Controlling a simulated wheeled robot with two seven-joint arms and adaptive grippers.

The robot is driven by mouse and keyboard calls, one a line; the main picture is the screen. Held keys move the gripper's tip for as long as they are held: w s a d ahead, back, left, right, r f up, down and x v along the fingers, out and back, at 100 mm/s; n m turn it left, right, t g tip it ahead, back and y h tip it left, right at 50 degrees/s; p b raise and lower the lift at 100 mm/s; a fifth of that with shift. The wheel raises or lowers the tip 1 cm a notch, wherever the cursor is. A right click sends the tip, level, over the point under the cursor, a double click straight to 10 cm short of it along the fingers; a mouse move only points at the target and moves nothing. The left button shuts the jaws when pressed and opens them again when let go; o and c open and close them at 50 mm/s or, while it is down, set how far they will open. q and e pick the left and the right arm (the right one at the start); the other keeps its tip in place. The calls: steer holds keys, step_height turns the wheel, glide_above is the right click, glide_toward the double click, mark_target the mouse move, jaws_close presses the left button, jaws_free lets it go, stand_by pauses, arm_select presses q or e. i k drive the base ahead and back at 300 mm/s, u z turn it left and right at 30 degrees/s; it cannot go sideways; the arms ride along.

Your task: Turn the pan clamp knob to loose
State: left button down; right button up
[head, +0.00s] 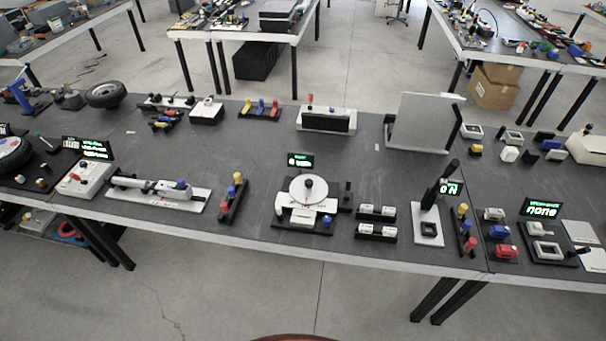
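A device with a round white pan (298,194) stands on a black base (290,223) near the front edge of the table, at the middle of the head view. A small dark knob (309,182) shows on top of the pan. A dark upright part (347,192) stands just right of the pan. I cannot tell which of these is the pan clamp knob, nor its setting. A small display (301,161) with green text stands behind the pan; its text is too small to read surely. Neither of my grippers is in view.
A rack with colored pegs (233,200) stands left of the device. Black holders with white blocks (377,212) stand close on its right. A white plate with a tilted black lever (436,205) is farther right.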

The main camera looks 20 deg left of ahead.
mark_target(327, 218)
steer(key=z, duration=0.05)
steer(key=k, duration=0.55)
steer(key=u, duration=1.15)
steer(key=i, duration=1.25)
steer(key=z, duration=0.35)
